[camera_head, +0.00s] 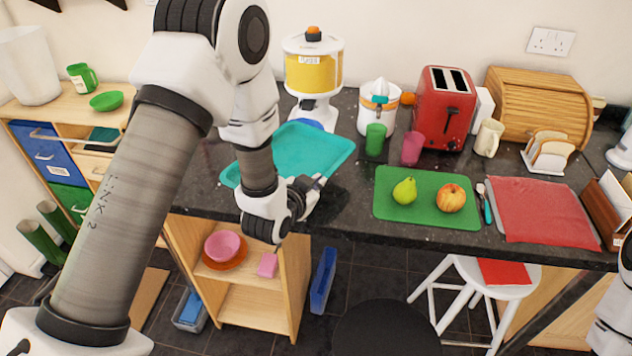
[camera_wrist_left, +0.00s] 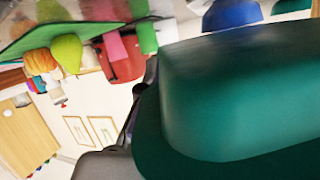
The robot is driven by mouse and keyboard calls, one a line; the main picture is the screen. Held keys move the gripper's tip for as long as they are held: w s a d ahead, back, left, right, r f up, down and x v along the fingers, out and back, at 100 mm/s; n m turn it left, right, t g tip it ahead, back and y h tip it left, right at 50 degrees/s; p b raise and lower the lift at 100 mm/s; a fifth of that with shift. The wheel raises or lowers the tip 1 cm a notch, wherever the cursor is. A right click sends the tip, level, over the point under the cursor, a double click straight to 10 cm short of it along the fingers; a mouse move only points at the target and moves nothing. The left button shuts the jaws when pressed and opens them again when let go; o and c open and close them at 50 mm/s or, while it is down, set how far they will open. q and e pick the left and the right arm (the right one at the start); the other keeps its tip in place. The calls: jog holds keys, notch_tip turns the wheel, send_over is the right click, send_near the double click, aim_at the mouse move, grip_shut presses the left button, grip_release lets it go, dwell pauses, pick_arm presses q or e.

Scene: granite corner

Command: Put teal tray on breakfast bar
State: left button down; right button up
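The teal tray (camera_head: 312,150) is at the left part of the dark granite counter, partly hidden behind my left arm. My left gripper (camera_head: 306,188) is at the tray's near edge, its fingers closed at the rim. In the left wrist view the tray (camera_wrist_left: 240,95) fills the right side, close against the dark fingers. I cannot tell whether the tray touches the counter top. The breakfast bar appears to be this granite counter (camera_head: 345,215). Part of my right arm shows at the lower right edge; its gripper is outside the picture.
A cereal dispenser (camera_head: 313,75) with a blue bowl stands behind the tray. A green cup (camera_head: 375,139), pink cup (camera_head: 411,148), juicer (camera_head: 377,100) and red toaster (camera_head: 446,108) stand to the right. A green board (camera_head: 427,212) holds a pear and apple. A white stool (camera_head: 470,272) stands in front.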

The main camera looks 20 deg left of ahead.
pick_arm(q)
jog(key=c, duration=1.3)
grip_release()
jog(key=shift+s+r, duration=0.15)
jog(key=shift+r+p, duration=0.8)
jog(key=shift+p, duration=0.05)
jog(key=p+v, duration=1)
jog(key=v, duration=0.2)
jog(key=s+f+n+g, duration=0.4)
jog(key=s+f+g, duration=1)
jog(key=s+f, duration=0.7)
jog(key=f+b, duration=0.3)
jog(key=s+f+b, duration=0.1)
jog(key=f+b, duration=0.1)
jog(key=b, duration=0.1)
jog(key=f+b, duration=0.3)
jog(key=b, duration=0.1)
jog(key=shift+s+d+f, duration=0.2)
jog(key=shift+d+f, duration=0.05)
jog(key=shift+f, duration=0.05)
